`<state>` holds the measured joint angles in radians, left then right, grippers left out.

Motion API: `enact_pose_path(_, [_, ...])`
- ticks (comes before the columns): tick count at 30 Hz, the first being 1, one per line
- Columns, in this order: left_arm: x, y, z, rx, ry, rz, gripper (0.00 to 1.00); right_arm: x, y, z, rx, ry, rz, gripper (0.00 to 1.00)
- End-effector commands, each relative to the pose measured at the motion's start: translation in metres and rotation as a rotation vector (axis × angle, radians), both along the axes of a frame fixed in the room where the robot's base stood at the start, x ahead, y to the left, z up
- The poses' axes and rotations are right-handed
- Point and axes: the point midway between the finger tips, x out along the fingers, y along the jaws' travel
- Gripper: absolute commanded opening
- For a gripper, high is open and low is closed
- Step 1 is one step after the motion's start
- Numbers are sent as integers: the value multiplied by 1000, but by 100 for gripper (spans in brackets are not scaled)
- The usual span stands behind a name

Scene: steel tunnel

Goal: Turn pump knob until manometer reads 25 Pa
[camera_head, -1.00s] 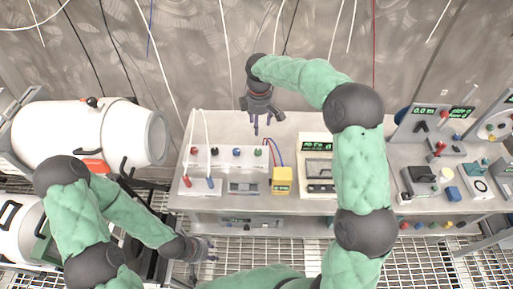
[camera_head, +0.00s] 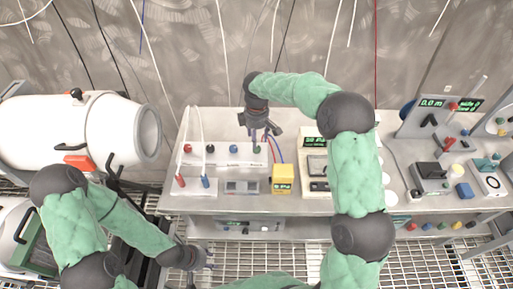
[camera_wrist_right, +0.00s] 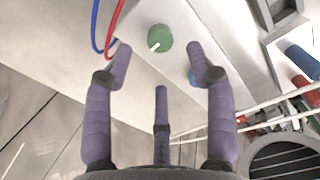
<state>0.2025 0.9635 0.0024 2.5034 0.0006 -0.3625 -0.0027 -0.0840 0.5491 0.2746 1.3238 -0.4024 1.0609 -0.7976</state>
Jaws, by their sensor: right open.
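A green knob (camera_wrist_right: 160,38) with a white pointer line sits on a pale panel in the right wrist view. It also shows in the head view (camera_head: 257,149), at the right end of a row of coloured knobs. My right gripper (camera_wrist_right: 162,66) is open and empty, its fingers spread on either side below the green knob and apart from it. My left gripper (camera_head: 204,258) is low, in front of the bench.
Red and blue cables (camera_wrist_right: 105,35) run close beside the green knob. A blue knob (camera_wrist_right: 192,77) lies behind the right fingertip. White tanks (camera_head: 85,128) stand at left, other instruments (camera_head: 430,172) at right.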

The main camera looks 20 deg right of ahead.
Motion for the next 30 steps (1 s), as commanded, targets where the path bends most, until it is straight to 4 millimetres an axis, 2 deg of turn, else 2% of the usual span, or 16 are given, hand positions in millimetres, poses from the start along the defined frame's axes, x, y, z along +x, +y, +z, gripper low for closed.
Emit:
enact_pose_path(1, [0, 0, -5, 0, 0, 0, 40, -1, 0, -13, -1, 3, 0, 56])
enact_pose_path(3, [0, 0, -9, 0, 0, 0, 40, -1, 0, -25, -1, 3, 1, 56])
enact_pose_path(9, [0, 0, -16, 0, 0, 0, 40, 0, 0, -49, 0, 1, -1, 56])
enact_pose_path(15, [0, 0, -18, 0, 0, 0, 40, 0, 0, -58, 0, 1, -1, 56])
enact_pose_path(23, [0, 0, -17, 0, 0, 0, 40, 0, 0, -58, 0, 0, -1, 56])
enact_pose_path(27, [0, 0, -17, 0, 0, 0, 40, 0, 0, -58, 0, 0, -1, 17])
enact_pose_path(29, [0, 0, -17, 0, 0, 0, 40, 0, 0, -58, 0, 0, 0, 0])
enact_pose_path(30, [0, 0, -17, 0, 0, 0, 40, 0, 0, -58, 0, 0, 0, 0])
